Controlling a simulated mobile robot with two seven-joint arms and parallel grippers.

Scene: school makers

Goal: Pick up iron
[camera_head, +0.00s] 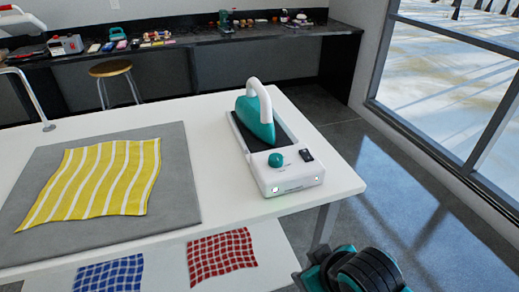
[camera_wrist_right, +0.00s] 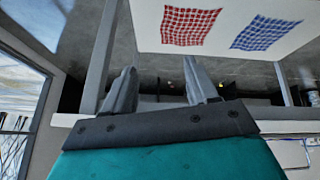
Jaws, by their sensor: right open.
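The iron (camera_head: 256,117) is teal with a white handle. It sits on its white and dark base station (camera_head: 285,170), near the right edge of the white table, in the head view. The station has a teal knob and small lit indicators at its front. In the head view, part of my right arm shows at the lower right, below the table's front edge. In the right wrist view my right gripper (camera_wrist_right: 162,88) has its two grey fingers apart, with nothing between them. The iron is not seen in that view. My left gripper is not in view.
A yellow striped cloth (camera_head: 100,180) lies on a grey mat (camera_head: 180,196) on the white table (camera_head: 345,182). Red (camera_head: 221,256) and blue (camera_head: 109,274) checked cloths lie on a lower shelf. A stool (camera_head: 112,70) and a cluttered dark counter stand behind. Floor is clear at right.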

